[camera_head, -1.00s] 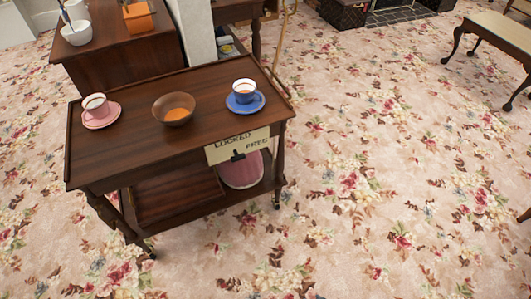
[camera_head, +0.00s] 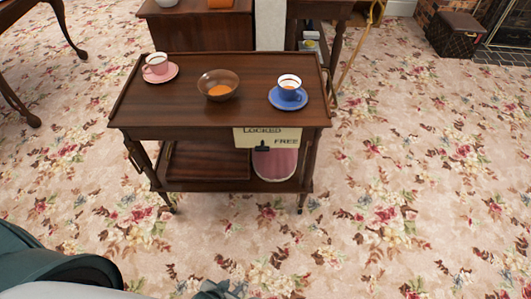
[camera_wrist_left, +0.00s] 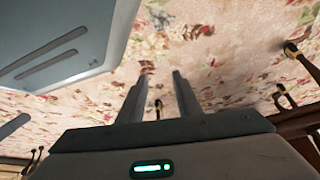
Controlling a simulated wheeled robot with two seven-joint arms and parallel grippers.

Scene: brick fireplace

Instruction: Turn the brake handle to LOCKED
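A dark wooden trolley (camera_head: 190,110) stands ahead of me in the head view. A cream sign reading LOCKED and FREE (camera_head: 286,132) is on its front edge at the right. The small black brake handle (camera_head: 262,148) shows at the sign's lower edge; it is too small to tell which word it points at. My left gripper (camera_head: 215,290) shows only in part at the bottom edge of the head view, well short of the trolley. In the left wrist view its two fingers (camera_wrist_left: 160,82) are apart with only carpet between them. My right gripper is not in view.
On the trolley top are a pink cup on a saucer (camera_head: 157,65), a brown bowl (camera_head: 218,85) and a blue cup on a saucer (camera_head: 289,88). A pink object (camera_head: 275,165) is on the lower shelf. Floral carpet (camera_head: 400,200) is clear in front and to the right.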

